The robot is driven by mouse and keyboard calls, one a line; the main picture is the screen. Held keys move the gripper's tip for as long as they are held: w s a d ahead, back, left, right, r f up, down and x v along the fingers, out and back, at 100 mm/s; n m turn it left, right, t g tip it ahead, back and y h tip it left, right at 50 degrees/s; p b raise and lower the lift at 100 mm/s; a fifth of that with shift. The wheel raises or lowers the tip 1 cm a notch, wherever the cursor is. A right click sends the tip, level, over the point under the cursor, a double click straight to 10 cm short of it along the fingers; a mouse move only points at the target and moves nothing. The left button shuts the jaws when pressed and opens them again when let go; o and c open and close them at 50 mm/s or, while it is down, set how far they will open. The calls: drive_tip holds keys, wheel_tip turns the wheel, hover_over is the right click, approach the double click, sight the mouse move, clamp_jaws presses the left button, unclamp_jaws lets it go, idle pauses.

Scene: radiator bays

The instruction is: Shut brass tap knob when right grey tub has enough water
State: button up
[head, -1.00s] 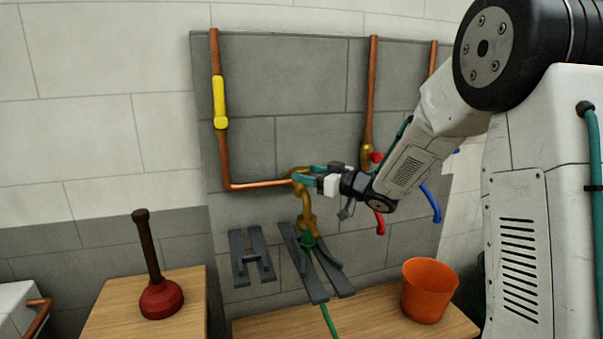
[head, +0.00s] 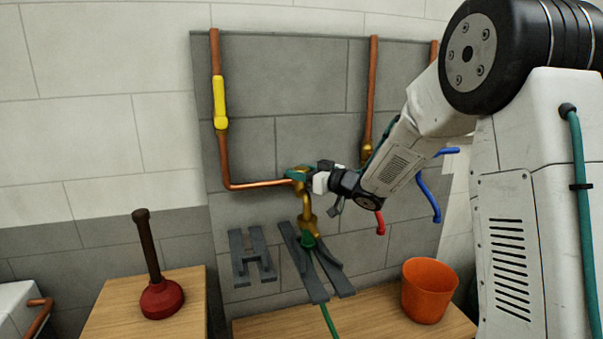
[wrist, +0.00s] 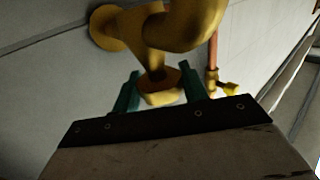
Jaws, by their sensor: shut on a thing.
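The brass tap (head: 306,205) is on the grey wall panel, at the end of a copper pipe, with a green hose fitting below it. My gripper (head: 298,172) is at the top of the tap, its teal fingers closed around the knob. In the wrist view, the brass tap knob (wrist: 162,95) sits between the two teal fingers of my gripper (wrist: 160,88). The fingers hide most of the knob in the head view. No grey tub and no water show in either view.
An orange bucket (head: 427,292) stands on the wooden bench (head: 375,319) at the right. A red plunger (head: 161,299) stands on a wooden top at the left. Grey brackets (head: 252,258) hang below the pipe. A green hose (head: 328,320) runs down from the tap.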

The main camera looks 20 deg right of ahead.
drive_tip(key=m+t+h, duration=0.1)
drive_tip(key=m+h, duration=0.1)
drive_tip(key=h, duration=0.1)
drive_tip(key=m+t+h, duration=0.2)
drive_tip(key=h, duration=0.1)
drive_tip(key=shift+a+m, duration=0.15)
drive_tip(key=shift+m, duration=0.15)
drive_tip(key=shift+m+h, duration=1.1)
drive_tip(key=shift+h, duration=0.75)
drive_tip(key=shift+m+h, duration=1.1)
drive_tip(key=shift+h, duration=1.05)
drive_tip(key=o, duration=1)
drive_tip(key=shift+c, duration=0.2)
drive_tip(key=s+a, duration=0.1)
drive_tip(key=s, duration=0.6)
drive_tip(key=shift+s, duration=0.35)
